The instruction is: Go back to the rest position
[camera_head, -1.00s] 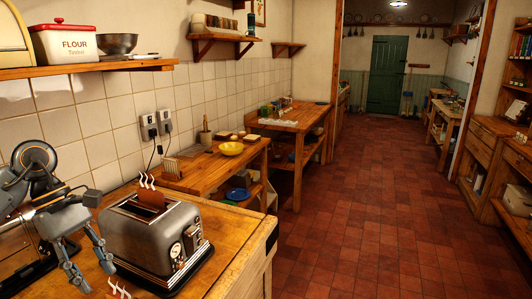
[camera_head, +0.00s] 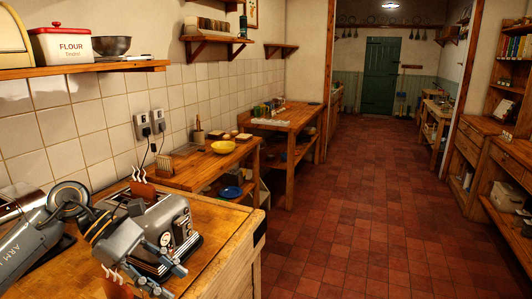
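My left gripper (camera_head: 174,280) reaches in from the lower left, in front of the silver toaster (camera_head: 186,222) and partly hiding it. Its two fingers point right and are apart, with nothing seen between them. A brown slice of toast (camera_head: 142,188) stands up out of the toaster, with white steam marks above it. A second steaming brown piece (camera_head: 117,290) shows at the bottom edge, below the gripper and cut off by the frame; what supports it is hidden. My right gripper is not in view.
The wooden counter (camera_head: 225,215) carries the toaster. A wall shelf (camera_head: 90,69) above holds a flour tin (camera_head: 62,45) and a metal bowl (camera_head: 112,46). A lower bench (camera_head: 185,172) with a yellow bowl (camera_head: 223,147) stands beyond. The red tiled floor at right is clear.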

